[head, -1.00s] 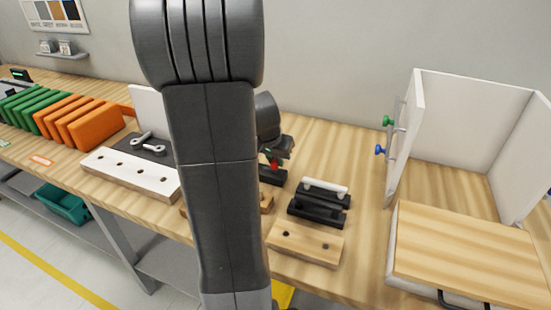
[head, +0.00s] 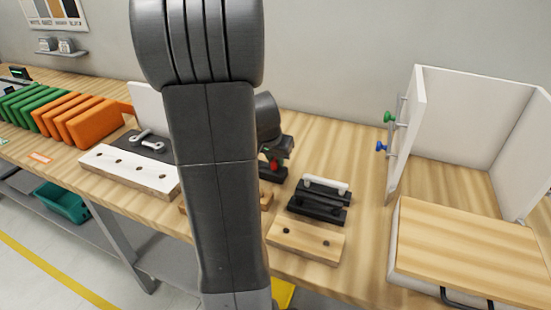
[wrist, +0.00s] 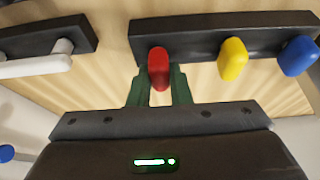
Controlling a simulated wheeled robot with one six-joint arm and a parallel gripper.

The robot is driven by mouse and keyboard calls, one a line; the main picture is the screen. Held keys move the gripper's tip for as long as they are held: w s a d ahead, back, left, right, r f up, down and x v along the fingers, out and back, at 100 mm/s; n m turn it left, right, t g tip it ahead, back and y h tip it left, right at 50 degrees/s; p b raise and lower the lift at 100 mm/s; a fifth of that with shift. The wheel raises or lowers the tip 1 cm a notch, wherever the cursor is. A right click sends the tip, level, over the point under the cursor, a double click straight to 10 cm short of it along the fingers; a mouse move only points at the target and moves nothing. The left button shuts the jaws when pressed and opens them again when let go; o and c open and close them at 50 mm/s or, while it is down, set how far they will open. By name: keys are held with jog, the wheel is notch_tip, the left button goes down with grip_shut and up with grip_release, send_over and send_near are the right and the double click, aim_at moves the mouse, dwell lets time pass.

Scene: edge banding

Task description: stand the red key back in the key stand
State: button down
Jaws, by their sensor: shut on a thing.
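The red key (wrist: 158,68) is held between the two green fingers of my gripper (wrist: 158,88) in the wrist view. Its head overlaps the near edge of the black key stand (wrist: 195,29), at the stand's left end. I cannot tell whether its lower end is in the stand. A yellow key (wrist: 232,60) and a blue key (wrist: 298,57) stand in the same stand to the right. In the head view, the red key (head: 274,166) shows below my gripper (head: 275,156), close over the stand (head: 272,174). My arm hides much of the stand there.
Black blocks with a pale handle (head: 325,184) lie right of the stand, beside a wooden block with holes (head: 306,240). A white cabinet with an open door (head: 407,130) stands further right. Orange panels (head: 95,124) and a white holed block (head: 130,170) are left of my arm.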

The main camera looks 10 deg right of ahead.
jog(key=shift+f, duration=0.15)
dwell(0.3)
jog(key=c, duration=1.3)
grip_release()
jog(key=shift+o, duration=0.2)
jog(key=shift+r+p, duration=1.6)
jog(key=shift+r, duration=0.95)
jog(key=shift+a, duration=0.1)
